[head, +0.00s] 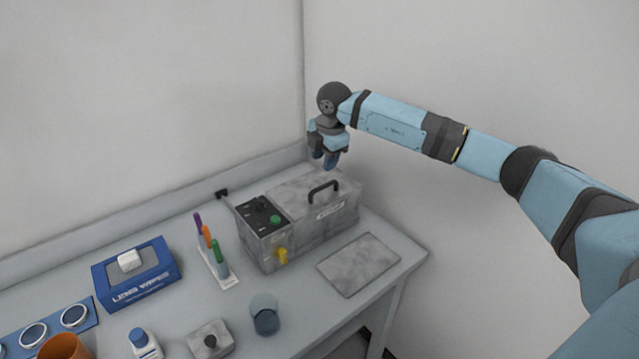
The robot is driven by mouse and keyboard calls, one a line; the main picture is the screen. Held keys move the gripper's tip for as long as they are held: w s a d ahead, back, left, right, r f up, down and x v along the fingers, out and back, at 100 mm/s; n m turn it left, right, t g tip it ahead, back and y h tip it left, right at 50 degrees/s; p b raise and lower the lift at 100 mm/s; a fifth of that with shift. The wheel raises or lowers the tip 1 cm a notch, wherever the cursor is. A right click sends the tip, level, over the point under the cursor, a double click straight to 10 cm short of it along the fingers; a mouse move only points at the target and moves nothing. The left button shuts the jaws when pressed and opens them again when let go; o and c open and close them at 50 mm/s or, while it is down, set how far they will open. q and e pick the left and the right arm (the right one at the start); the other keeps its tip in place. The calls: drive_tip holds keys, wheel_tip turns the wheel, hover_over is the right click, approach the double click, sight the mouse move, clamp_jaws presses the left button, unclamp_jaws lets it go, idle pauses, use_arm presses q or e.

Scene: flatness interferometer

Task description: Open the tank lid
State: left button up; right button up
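The tank (318,234) is a grey mottled box on the right part of the table. Its lid (295,197) is down on top and carries a dark arched handle (323,188). A control panel (262,215) with a dark knob and a green button is at its left end, with a yellow tap (282,256) below. My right gripper (331,160) points down above the back edge of the lid, behind the handle, and appears clear of it. Its fingers look close together, but the gap is too small to judge. My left gripper is not in view.
A flat grey plate (358,264) lies in front of the tank. A pen rack (222,271), a blue lens wipes box (137,277), a small cup (265,315), a grey block (211,340) and a bottle (144,343) stand left and front. Walls close off the back.

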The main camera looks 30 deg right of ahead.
sight(319, 188)
drive_tip(key=f, duration=0.3)
drive_tip(key=w+f+p, duration=0.1)
drive_tip(key=f, duration=0.2)
drive_tip(key=w+f, duration=0.1)
drive_tip(key=f, duration=0.2)
drive_tip(key=shift+a+f, duration=0.15)
drive_tip(key=shift+f, duration=0.25)
drive_tip(key=shift+c, duration=0.2)
clamp_jaws()
